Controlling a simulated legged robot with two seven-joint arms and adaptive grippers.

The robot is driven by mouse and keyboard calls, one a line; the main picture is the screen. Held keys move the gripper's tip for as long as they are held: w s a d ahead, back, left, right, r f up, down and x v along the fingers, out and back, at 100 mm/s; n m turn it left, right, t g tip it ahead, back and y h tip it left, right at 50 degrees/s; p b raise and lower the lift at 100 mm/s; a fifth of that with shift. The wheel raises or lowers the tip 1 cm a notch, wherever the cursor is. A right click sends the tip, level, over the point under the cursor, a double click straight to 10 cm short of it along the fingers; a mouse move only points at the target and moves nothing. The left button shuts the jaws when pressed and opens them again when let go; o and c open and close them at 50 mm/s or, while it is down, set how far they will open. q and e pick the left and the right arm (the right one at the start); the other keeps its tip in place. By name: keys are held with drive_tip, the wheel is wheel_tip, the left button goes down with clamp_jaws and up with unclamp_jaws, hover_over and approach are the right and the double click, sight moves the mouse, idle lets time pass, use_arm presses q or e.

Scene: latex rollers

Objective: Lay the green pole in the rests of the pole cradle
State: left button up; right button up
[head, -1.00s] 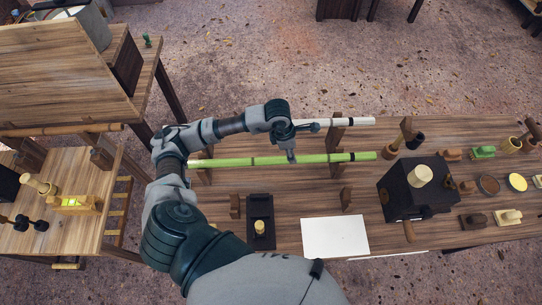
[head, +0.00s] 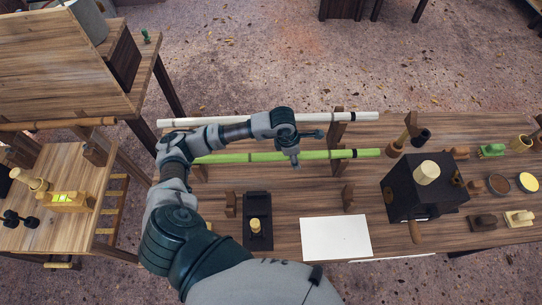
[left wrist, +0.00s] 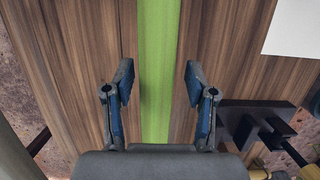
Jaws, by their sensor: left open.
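My left gripper (head: 295,163) points down over the middle of the pole. In the left wrist view the gripper (left wrist: 160,78) is open. The green pole (left wrist: 158,35) runs between its two fingers, with gaps on both sides; its exact height above the pole is unclear. Two short wooden rests, left (head: 231,204) and right (head: 348,197), stand empty nearer me and look like the cradle. My right gripper is not in view.
A white pole (head: 350,116) lies behind the green one. A black tray (head: 257,240) with a pale knob and a white sheet (head: 335,238) lie in front. A black box (head: 400,201) and several small tools stand at the right.

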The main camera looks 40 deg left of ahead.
use_arm(q)
drive_tip(key=c, duration=0.5)
drive_tip(key=shift+a, duration=0.15)
drive_tip(key=c, duration=0.4)
drive_tip(key=shift+a+f, duration=0.1)
drive_tip(key=shift+a, duration=0.1)
clamp_jaws()
drive_tip(key=shift+s+a, duration=0.15)
drive_tip(key=shift+a, duration=0.15)
drive_tip(key=shift+w+d+r+p, duration=0.15)
drive_tip(key=shift+r+p, duration=0.15)
drive_tip(key=shift+r, duration=0.15)
drive_tip(key=shift+w+d+r+p, duration=0.1)
drive_tip(key=shift+r+p, duration=0.15)
drive_tip(key=shift+r, duration=0.2)
drive_tip(key=shift+d+p+v, duration=0.2)
drive_tip(key=shift+p+v, duration=0.35)
drive_tip(key=shift+v, duration=0.5)
drive_tip(key=shift+d+p+v, duration=0.2)
drive_tip(key=shift+p+v, duration=0.35)
drive_tip(key=shift+v, duration=0.5)
drive_tip(key=shift+w+r, duration=0.1)
drive_tip(key=shift+w, duration=0.1)
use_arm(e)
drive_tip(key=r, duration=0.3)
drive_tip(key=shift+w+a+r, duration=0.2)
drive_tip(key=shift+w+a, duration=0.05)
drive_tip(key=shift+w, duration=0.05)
